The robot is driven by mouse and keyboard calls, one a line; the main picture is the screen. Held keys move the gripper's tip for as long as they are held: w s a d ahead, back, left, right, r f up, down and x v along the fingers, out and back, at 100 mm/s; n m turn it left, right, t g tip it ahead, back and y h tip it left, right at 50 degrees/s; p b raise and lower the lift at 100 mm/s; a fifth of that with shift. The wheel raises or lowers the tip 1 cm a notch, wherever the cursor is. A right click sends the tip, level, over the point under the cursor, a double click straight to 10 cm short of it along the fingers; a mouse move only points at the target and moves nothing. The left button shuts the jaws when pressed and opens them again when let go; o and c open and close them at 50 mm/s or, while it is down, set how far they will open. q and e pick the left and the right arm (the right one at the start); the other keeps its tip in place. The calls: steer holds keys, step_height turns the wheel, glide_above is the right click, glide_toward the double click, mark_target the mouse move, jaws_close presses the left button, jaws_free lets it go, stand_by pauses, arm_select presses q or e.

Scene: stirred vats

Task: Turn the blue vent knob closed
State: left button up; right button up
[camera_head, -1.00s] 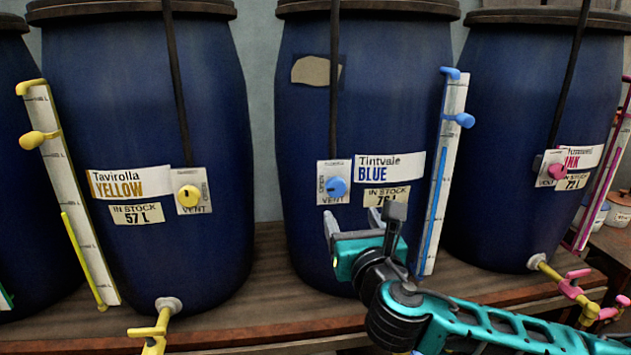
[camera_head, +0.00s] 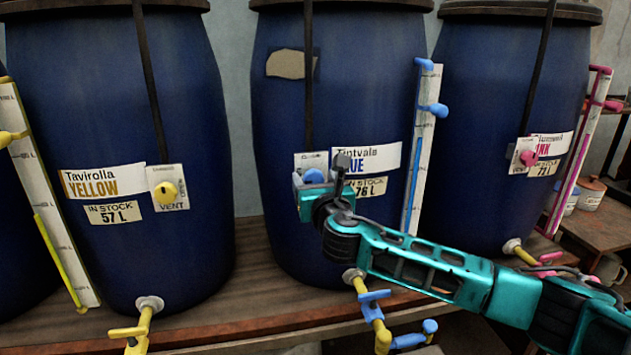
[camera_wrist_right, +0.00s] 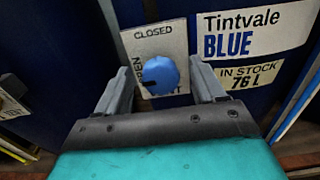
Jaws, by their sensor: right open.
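The blue vent knob (camera_head: 314,176) sits on a white plate (camera_head: 311,160) on the middle vat, left of the "Tintvale BLUE" label. In the right wrist view the knob (camera_wrist_right: 161,74) shows whole. Its dark mark points left and slightly down, toward the "OPEN" lettering; "CLOSED" is at the plate's top. My right gripper (camera_wrist_right: 158,88) is open, one finger on each side of the knob, with gaps between. My left gripper is not in view.
Vats with a yellow knob (camera_head: 165,192) and a pink knob (camera_head: 529,158) stand on either side. A blue sight gauge (camera_head: 421,145) rises right of the label. A blue-handled tap (camera_head: 374,306) juts out below my right arm.

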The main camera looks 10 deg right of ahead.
steer(key=c, duration=1.1)
steer(key=shift+o, duration=0.2)
steer(key=m, duration=0.4)
steer(key=shift+f+m, duration=0.1)
steer(key=shift+m, duration=0.3)
steer(key=m, duration=0.4)
steer(key=shift+d+m, duration=0.1)
steer(key=shift+m, duration=0.2)
steer(key=m, duration=0.4)
steer(key=shift+f+m, duration=0.1)
steer(key=shift+m, duration=0.2)
steer(key=shift+d+m, duration=0.1)
steer(key=shift+m, duration=1.9)
